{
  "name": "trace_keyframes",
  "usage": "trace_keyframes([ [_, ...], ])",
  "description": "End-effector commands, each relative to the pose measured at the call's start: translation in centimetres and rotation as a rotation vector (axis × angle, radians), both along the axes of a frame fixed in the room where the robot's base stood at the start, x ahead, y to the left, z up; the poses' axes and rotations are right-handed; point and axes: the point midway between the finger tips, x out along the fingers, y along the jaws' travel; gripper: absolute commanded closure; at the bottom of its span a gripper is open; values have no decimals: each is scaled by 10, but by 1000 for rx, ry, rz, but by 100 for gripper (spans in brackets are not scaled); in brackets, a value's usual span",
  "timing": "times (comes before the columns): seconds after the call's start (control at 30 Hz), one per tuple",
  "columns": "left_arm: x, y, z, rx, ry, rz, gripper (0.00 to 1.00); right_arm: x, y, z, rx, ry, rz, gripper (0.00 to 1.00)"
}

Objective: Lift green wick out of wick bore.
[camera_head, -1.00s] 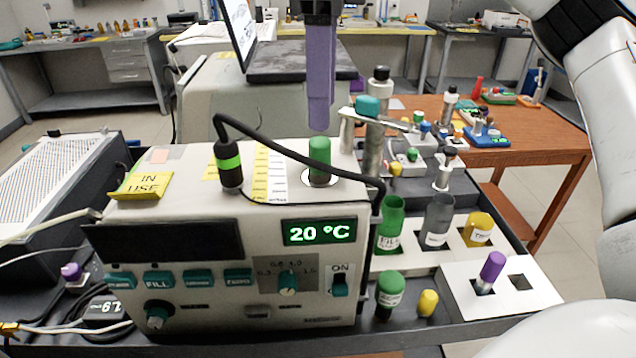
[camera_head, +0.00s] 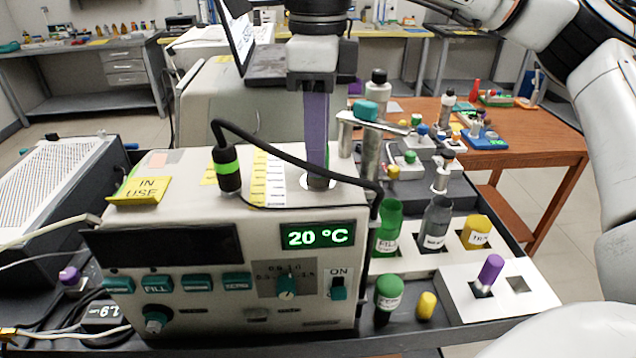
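My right gripper (camera_head: 317,172) comes straight down from above onto the top of the white instrument box (camera_head: 300,212). Its purple fingers are lined up so that the near one covers the other, and the gap between them cannot be seen. The fingertips are at the wick bore (camera_head: 333,184), which shows as a pale ring around a dark base. The green wick stands in this bore but is hidden behind the fingers now. Whether the fingers touch or grip it cannot be told. My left gripper is not in view.
A black cable from the green-banded black plug (camera_head: 228,168) arches close in front of the fingers. A metal post with a teal cap (camera_head: 366,110) stands just right. Green, grey and yellow containers sit in a white rack (camera_head: 405,262); a purple-topped piece (camera_head: 488,272) stands in a white block.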

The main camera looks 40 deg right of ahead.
Motion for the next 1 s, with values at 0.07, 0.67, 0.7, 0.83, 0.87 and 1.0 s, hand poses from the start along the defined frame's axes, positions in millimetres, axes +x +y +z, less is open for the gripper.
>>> trace_keyframes([
  [0.07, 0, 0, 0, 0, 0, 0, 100, 0, 0, 0, 0, 0, 0, 94],
  [0.67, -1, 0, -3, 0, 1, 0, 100, 1, 1, 38, 2, -4, 1, 100],
  [0.7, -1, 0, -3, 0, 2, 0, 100, 1, 1, 46, 2, -5, 1, 100],
  [0.83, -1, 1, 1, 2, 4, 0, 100, 0, 1, 75, 1, -4, 2, 100],
  [0.87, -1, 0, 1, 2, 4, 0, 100, 0, 1, 79, 1, -4, 2, 100],
  [1.0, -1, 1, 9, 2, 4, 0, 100, 0, 1, 97, -1, -2, 1, 100],
])
